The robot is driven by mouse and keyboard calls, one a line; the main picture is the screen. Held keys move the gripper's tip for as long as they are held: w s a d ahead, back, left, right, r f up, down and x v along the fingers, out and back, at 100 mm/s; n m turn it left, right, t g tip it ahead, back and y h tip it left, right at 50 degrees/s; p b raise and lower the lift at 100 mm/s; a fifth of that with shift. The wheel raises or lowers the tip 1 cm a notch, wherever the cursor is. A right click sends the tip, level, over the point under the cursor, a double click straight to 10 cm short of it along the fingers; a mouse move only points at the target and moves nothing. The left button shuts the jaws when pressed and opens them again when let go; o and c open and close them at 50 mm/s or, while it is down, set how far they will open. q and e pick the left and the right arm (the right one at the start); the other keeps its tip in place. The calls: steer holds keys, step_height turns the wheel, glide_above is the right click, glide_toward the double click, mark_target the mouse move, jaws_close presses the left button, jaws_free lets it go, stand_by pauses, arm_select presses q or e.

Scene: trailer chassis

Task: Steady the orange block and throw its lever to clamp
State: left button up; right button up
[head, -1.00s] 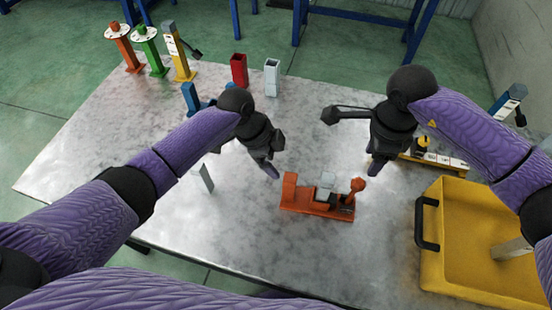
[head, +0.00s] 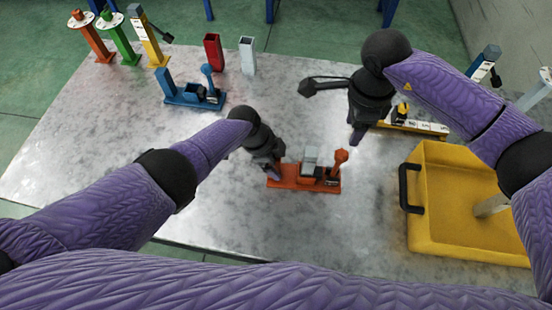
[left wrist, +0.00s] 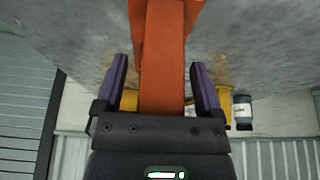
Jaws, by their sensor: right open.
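The orange block (head: 318,184) is a low fixture on the table in the head view, with a grey piece (head: 311,155) on it. Its lever with a round orange knob (head: 341,156) stands up at the right end. My left gripper (head: 276,171) is at the block's left end and hides part of it. In the left wrist view its two fingers (left wrist: 157,85) straddle an orange upright (left wrist: 163,50), with a gap on each side. My right gripper (head: 357,136) is open and empty, above and to the right of the lever.
A yellow bin (head: 428,230) with a black handle stands at the right. A blue lever fixture (head: 190,97) is at the back left. Red (head: 213,50) and white (head: 247,55) holders stand at the back. A yellow base (head: 415,127) lies behind my right gripper.

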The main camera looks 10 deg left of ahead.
arm_select(q)
jaws_close()
stand_by(1.2)
